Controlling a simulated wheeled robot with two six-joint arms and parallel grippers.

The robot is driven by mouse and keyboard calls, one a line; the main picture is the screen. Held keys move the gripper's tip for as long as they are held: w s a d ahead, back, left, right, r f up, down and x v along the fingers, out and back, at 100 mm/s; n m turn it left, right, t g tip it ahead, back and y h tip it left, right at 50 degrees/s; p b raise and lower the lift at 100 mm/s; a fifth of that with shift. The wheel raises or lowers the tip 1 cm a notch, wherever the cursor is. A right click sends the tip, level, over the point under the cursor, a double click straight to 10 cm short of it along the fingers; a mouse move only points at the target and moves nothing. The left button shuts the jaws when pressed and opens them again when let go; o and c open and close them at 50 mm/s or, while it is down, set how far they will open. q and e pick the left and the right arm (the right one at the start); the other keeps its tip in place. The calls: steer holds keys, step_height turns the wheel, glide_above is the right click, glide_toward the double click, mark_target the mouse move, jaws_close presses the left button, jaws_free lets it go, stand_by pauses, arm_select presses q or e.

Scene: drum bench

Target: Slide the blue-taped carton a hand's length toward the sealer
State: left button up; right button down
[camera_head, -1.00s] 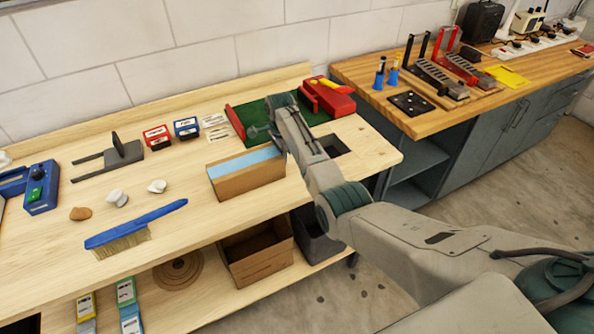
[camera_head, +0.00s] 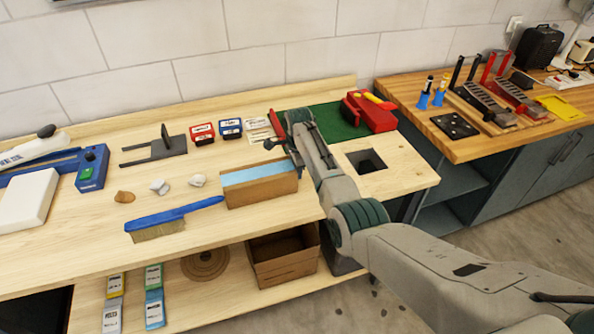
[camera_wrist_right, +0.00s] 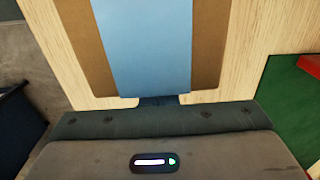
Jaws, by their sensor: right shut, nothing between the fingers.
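The brown carton (camera_head: 262,192) with a wide blue tape strip stands on the wooden bench, right of the brush. The blue sealer (camera_head: 92,168) with a white lever is at the far left of the bench. My right gripper (camera_head: 296,160) is at the carton's right end. In the right wrist view the shut, empty fingertips (camera_wrist_right: 158,101) meet the near edge of the carton (camera_wrist_right: 208,45) at the tape; they look in contact. My forearm hides part of the bench behind them. My left gripper is not in view.
A blue-handled brush (camera_head: 172,218) lies just left of the carton, its handle tip close to the carton's corner. Small stones (camera_head: 160,187) lie between carton and sealer. Red and blue boxes (camera_head: 203,133) stand behind.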

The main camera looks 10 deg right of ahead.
steer(key=d, duration=0.1)
steer(key=d+p, duration=0.1)
steer(key=d, duration=0.1)
steer(key=shift+d+r, duration=0.2)
steer(key=shift+r, duration=0.1)
step_height(320, 180, up, 9)
steer(key=b, duration=0.3)
steer(key=shift+w+r, duration=0.15)
steer(key=shift+r, duration=0.05)
